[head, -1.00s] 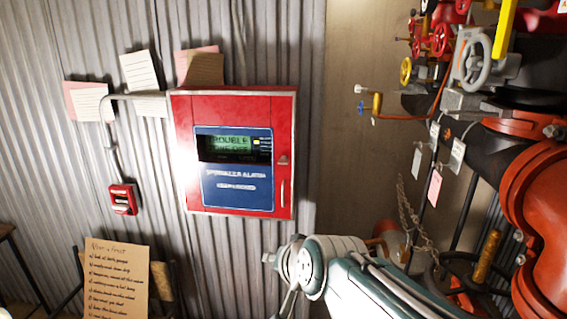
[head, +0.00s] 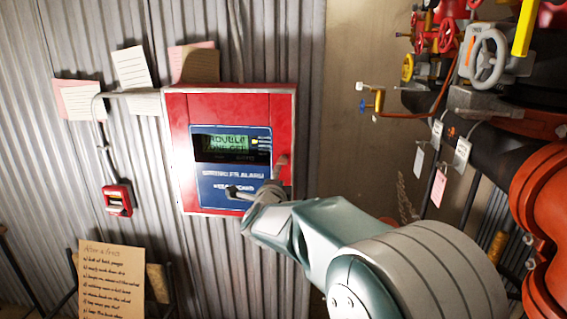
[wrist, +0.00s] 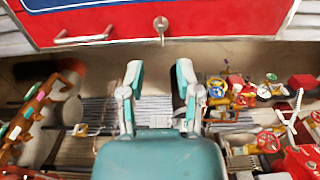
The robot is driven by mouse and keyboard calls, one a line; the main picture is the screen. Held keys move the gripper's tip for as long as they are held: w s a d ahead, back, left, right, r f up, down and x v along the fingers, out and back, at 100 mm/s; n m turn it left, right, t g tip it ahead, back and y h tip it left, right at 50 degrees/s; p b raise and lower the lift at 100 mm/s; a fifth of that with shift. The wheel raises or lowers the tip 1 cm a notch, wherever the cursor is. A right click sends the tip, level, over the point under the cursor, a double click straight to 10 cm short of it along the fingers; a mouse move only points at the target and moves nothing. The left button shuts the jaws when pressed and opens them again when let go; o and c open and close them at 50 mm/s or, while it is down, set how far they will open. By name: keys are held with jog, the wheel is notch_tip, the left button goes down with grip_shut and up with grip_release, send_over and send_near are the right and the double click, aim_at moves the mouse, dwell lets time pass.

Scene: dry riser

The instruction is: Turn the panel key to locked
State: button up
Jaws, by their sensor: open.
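The red alarm panel (head: 180,100) hangs on the corrugated wall, with a blue face and a lit green display (head: 228,143). In the wrist view its red front (wrist: 210,22) fills the top. The small metal key (wrist: 160,27) stands out from it, its long side running up and down in that picture. My gripper (wrist: 158,80) is open and empty, its two teal-tipped fingers spread below the key and apart from it. The key lies roughly in line with the gap between them. In the head view my gripper covers the panel's lower right, making the key hard to pick out.
A silver handle (wrist: 85,38) sits left of the key in the wrist view. A small red wall box (head: 117,199) and pinned papers surround the panel. Pipes and valve wheels (head: 488,58) crowd the right. A handwritten note (head: 110,272) stands lower left.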

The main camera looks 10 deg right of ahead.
aim_at(282, 161)
jog(key=x, duration=0.9)
jog(key=shift+w+d+f, duration=0.1)
jog(key=shift+w, duration=0.2)
grip_shut()
